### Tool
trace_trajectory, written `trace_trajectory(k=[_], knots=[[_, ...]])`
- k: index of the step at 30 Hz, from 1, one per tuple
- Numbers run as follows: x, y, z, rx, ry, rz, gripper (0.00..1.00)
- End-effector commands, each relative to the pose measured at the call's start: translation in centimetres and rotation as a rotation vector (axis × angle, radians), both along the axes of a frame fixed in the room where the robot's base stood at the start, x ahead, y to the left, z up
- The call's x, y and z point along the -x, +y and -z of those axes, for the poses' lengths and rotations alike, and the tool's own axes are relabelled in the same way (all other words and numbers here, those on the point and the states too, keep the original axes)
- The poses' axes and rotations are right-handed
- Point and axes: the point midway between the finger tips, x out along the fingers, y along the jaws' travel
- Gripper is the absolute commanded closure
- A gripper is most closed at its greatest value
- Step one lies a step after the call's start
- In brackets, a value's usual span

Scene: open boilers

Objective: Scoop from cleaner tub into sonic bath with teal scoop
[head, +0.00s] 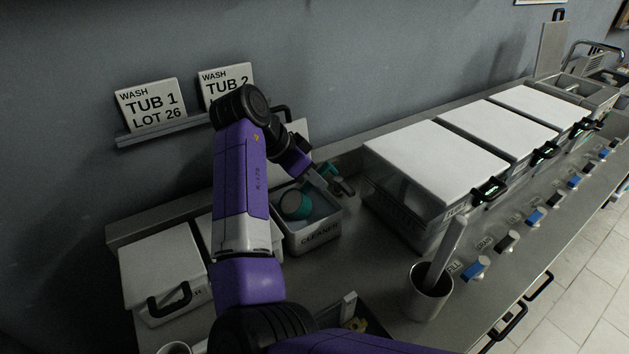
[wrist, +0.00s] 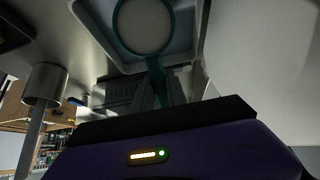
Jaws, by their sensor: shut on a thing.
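The white open tub labelled CLEANER (head: 318,236) stands on the counter left of centre in the head view. The teal scoop (head: 296,205) has its round bowl inside the tub's opening. My gripper (head: 338,183) is at the tub's back right, shut on the scoop's handle. In the wrist view the scoop's bowl (wrist: 143,27) shows as a teal ring with a pale grey inside, over the tub (wrist: 95,14). The handle runs down between my fingers (wrist: 157,92). I cannot tell whether the bowl holds cleaner. No label reading sonic bath is legible.
Several white-lidded units, the nearest lid (head: 432,156) shut, line the counter at right. A metal cup (head: 430,296) holding a white tool stands in front. A white lidded box (head: 162,268) is at left. Wall signs (head: 150,106) stand behind my arm.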

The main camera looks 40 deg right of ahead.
Motion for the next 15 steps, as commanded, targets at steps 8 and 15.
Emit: trace_trajectory(k=[8, 15], knots=[[0.0, 0.0, -2.3, 0.0, -0.001, 0.0, 1.0], [0.0, 0.0, -4.0, -0.001, -0.002, 0.0, 1.0]])
